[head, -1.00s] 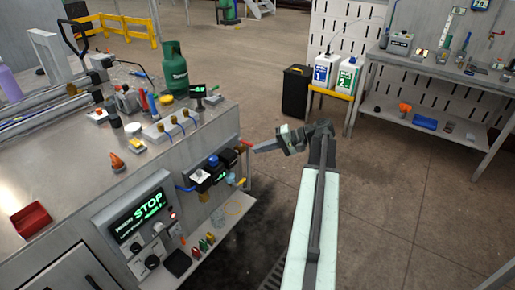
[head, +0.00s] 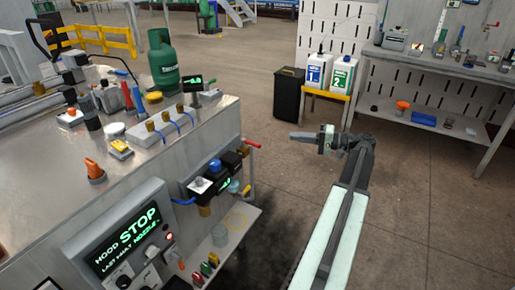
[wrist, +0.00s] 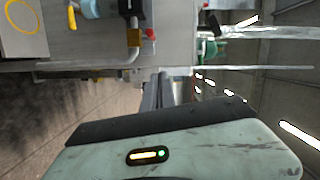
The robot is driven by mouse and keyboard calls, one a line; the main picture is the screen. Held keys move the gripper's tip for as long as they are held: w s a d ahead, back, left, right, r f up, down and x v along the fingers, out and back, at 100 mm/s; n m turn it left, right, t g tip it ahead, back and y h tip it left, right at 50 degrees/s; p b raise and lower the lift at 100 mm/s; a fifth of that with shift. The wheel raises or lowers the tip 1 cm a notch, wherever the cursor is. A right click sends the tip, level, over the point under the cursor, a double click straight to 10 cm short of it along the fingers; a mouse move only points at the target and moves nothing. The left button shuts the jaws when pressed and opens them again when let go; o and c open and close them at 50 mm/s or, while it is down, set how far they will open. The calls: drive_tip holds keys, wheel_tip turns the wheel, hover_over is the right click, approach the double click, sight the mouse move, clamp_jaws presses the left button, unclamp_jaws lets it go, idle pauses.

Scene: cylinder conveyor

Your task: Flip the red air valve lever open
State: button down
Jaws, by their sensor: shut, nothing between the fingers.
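The red air valve lever (head: 251,143) sticks out to the right from the side of the workbench, beside the black air unit (head: 212,176). It lies nearly level, with a thin pipe running down below it. In the wrist view the red lever (wrist: 150,34) shows small at the top, next to a brass fitting (wrist: 133,36). My gripper (head: 292,136) is shut and empty. It points left toward the lever, with a clear gap between its tips and the lever in the head picture.
A yellow handle (head: 246,190) sits just below the lever. A lower shelf (head: 236,228) juts from the bench under the air unit. A black bin (head: 288,97) and white jugs (head: 315,70) stand farther back. The floor right of the bench is open.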

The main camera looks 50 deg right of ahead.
drive_tip(key=shift+w+f, duration=0.25)
drive_tip(key=shift+f, duration=0.1)
drive_tip(key=shift+w, duration=0.1)
drive_tip(key=w+a+f+b, duration=0.1)
drive_tip(key=w+a, duration=0.6)
drive_tip(key=a, duration=0.1)
drive_tip(key=shift+w+a+f, duration=0.15)
drive_tip(key=shift+w+a, duration=0.1)
drive_tip(key=shift+w, duration=0.15)
drive_tip(key=shift+a, duration=0.1)
